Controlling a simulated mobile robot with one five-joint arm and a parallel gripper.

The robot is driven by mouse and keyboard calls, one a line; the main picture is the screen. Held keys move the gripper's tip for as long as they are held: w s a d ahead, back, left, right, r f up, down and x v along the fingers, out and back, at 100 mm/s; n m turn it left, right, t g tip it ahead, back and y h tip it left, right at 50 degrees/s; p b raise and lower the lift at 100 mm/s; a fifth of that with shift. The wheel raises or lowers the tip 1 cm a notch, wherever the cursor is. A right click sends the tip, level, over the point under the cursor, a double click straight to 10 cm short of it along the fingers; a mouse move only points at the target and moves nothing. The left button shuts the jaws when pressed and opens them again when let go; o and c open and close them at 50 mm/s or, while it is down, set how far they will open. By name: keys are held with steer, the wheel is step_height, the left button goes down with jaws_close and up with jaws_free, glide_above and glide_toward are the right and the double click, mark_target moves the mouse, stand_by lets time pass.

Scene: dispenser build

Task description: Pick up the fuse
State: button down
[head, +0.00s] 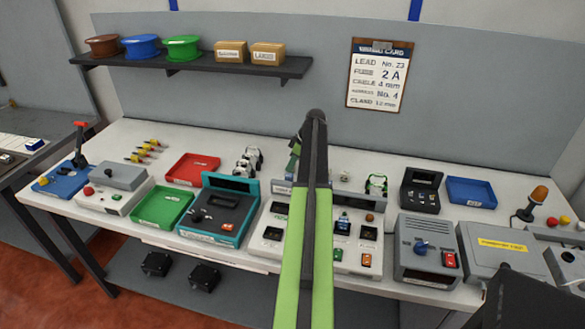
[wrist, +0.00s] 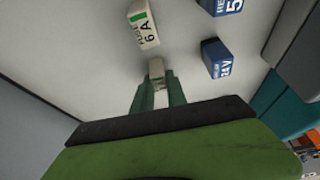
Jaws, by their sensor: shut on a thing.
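In the wrist view my gripper (wrist: 158,92) has its two green fingers shut on a small cream block, a fuse (wrist: 156,68), held at the fingertips. No label on this fuse can be read. Another cream fuse (wrist: 143,26), with a green band and marked 6 A, lies just beyond it on the pale surface. In the head view my gripper (head: 295,157) is mostly hidden behind my green and black arm, above the back middle of the bench, and the held fuse cannot be made out.
Two blue relay blocks, one marked 24V (wrist: 216,58) and one marked 5 (wrist: 224,5), lie right of the fuses. A teal device (head: 217,208) and a red tray (head: 193,168) stand left of my arm. A card (head: 380,75) on the back panel reads fuse 2 A.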

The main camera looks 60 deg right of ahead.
steer(key=shift+r+p, duration=0.6)
step_height(320, 180, up, 4)
steer(key=p, duration=0.4)
steer(key=s+r+p, duration=0.8)
steer(key=s, duration=0.3)
steer(key=shift+s+d, duration=0.35)
steer(key=shift+d, duration=0.1)
